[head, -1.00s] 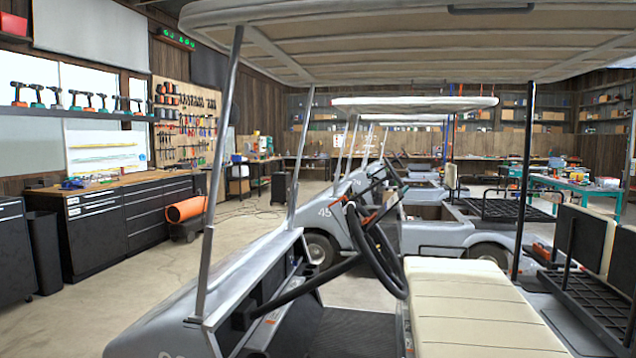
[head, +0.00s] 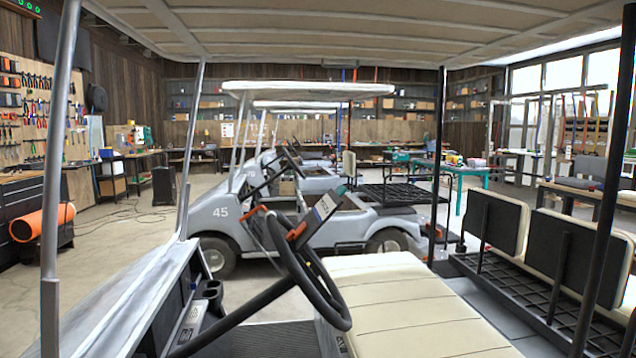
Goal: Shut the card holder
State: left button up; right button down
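A small flat panel (head: 314,217) with a pale face and dark marks stands by the upper rim of the nearest cart's steering wheel (head: 302,268). It looks like the card holder, tilted, with an orange piece (head: 297,231) at its lower edge. I cannot tell whether it is open or shut. The black wheel hides part of its surroundings. Neither of my grippers shows in the head view.
The nearest cart's cream seat (head: 405,305), front roof post (head: 186,150) and low roof (head: 370,35) frame the space around the wheel. Cart 45 (head: 222,212) stands behind.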

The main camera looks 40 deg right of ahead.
aim_at(331, 201)
jog(key=z, duration=0.65)
jog(key=i, duration=0.85)
jog(key=z, duration=0.9)
